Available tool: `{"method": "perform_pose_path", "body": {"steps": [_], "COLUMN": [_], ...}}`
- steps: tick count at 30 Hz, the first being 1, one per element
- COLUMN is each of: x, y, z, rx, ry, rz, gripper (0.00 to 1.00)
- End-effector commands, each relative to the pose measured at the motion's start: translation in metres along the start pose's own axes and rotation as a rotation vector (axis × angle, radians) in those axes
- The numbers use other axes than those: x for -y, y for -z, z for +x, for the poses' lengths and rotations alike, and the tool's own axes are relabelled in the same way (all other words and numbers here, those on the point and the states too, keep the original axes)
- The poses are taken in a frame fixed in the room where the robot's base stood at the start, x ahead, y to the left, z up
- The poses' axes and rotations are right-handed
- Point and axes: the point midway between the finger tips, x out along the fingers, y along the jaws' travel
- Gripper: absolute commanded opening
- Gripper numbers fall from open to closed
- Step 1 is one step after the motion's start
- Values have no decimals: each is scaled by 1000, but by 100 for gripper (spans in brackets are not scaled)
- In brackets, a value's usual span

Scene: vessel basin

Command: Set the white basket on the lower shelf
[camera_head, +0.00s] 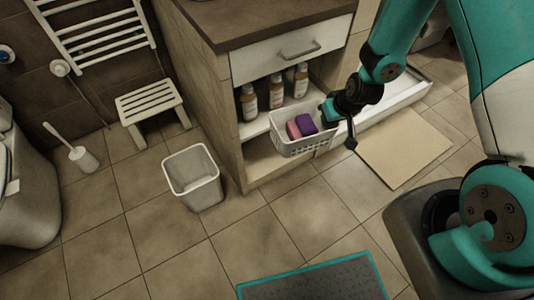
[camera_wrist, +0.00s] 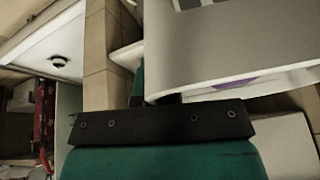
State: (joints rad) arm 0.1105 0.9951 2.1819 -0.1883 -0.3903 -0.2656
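The white basket (camera_head: 293,145) has slotted sides and holds a pink and a purple item. It is raised off the floor at the open front of the cabinet. My gripper (camera_head: 328,112) is shut on the basket's right side; its fingertips are largely hidden. In the wrist view, the basket (camera_wrist: 235,50) fills the upper right, with a strip of purple below its pale edge. The lower shelf (camera_head: 262,160) is the bottom level of the cabinet, partly hidden behind the basket; its visible left part is bare.
Several bottles (camera_head: 249,103) stand on the shelf above, under a white drawer (camera_head: 290,50). A white bin (camera_head: 193,180) stands left of the cabinet, near a slatted stool (camera_head: 150,105). A beige mat (camera_head: 404,148) and a grey mat (camera_head: 315,280) lie on the floor.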

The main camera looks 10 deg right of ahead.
Motion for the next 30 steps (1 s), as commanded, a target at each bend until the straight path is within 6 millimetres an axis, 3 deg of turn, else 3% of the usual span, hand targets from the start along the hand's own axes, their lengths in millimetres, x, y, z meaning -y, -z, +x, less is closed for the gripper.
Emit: {"method": "perform_pose_path", "body": {"steps": [1, 30], "x": [-4, -42], "y": [-10, -78], "z": [33, 356], "rx": [-1, 11], "ry": [3, 55], "rz": [-5, -133], "gripper": [0, 0]}}
